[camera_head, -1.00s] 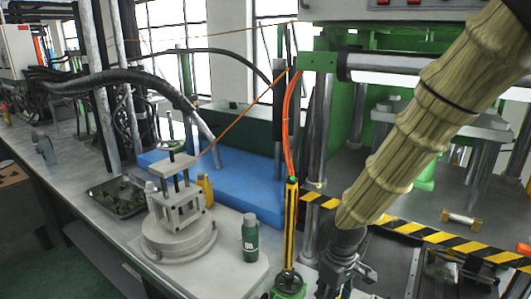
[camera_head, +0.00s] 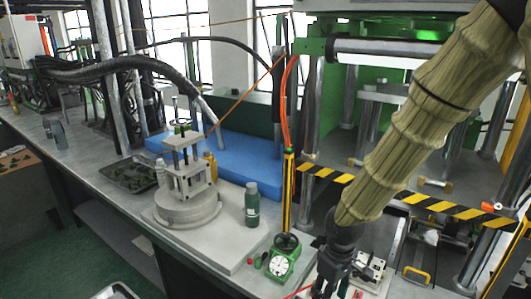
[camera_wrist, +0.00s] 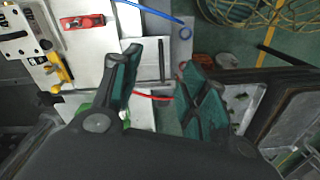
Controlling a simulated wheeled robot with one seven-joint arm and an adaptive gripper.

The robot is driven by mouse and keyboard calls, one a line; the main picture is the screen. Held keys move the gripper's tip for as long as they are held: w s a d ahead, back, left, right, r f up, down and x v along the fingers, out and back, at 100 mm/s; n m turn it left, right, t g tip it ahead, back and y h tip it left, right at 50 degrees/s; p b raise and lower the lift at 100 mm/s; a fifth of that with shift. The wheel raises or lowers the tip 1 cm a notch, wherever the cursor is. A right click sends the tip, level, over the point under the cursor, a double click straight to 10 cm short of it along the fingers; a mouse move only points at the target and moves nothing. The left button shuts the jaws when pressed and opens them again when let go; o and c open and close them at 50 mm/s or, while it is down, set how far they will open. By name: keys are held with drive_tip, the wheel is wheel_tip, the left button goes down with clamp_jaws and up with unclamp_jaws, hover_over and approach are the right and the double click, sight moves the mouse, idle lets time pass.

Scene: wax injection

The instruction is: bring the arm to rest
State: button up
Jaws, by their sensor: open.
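My arm, in a ribbed tan sleeve, comes down from the upper right in the head view. My gripper (camera_head: 332,284) points down at its end, over the front part of the bench at the lower middle. In the wrist view my gripper (camera_wrist: 160,66) has its two dark green fingers spread apart, with nothing between the tips. A thin red line shows behind the fingers. The gripper's lowest part is near the bottom edge of the head view, and whether it touches anything there cannot be told.
A green gauge base (camera_head: 284,259) stands just left of my gripper. Left of it are a green bottle (camera_head: 252,205) and a clamp mould on a round base (camera_head: 187,212). A striped yellow-black bar (camera_head: 400,196) crosses the press behind.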

drive_tip(key=s+f+m+y+b, duration=0.1)
drive_tip(key=s+f+m+b, duration=0.3)
drive_tip(key=f, duration=0.8)
drive_tip(key=s+f+y+b, duration=0.15)
drive_tip(key=s+f, duration=0.35)
drive_tip(key=f, duration=0.6)
drive_tip(key=s+d+f+m+h+b, duration=0.1)
drive_tip(key=s+d+f+b, duration=0.2)
drive_tip(key=s+f, duration=0.5)
drive_tip(key=s+d+f+m+h+b, duration=0.2)
drive_tip(key=s+d+f+b, duration=0.1)
drive_tip(key=s+f, duration=0.6)
drive_tip(key=shift+s+d+f+m, duration=0.2)
drive_tip(key=shift+s+f+m, duration=0.1)
drive_tip(key=shift+f, duration=0.95)
drive_tip(key=shift+w, duration=0.1)
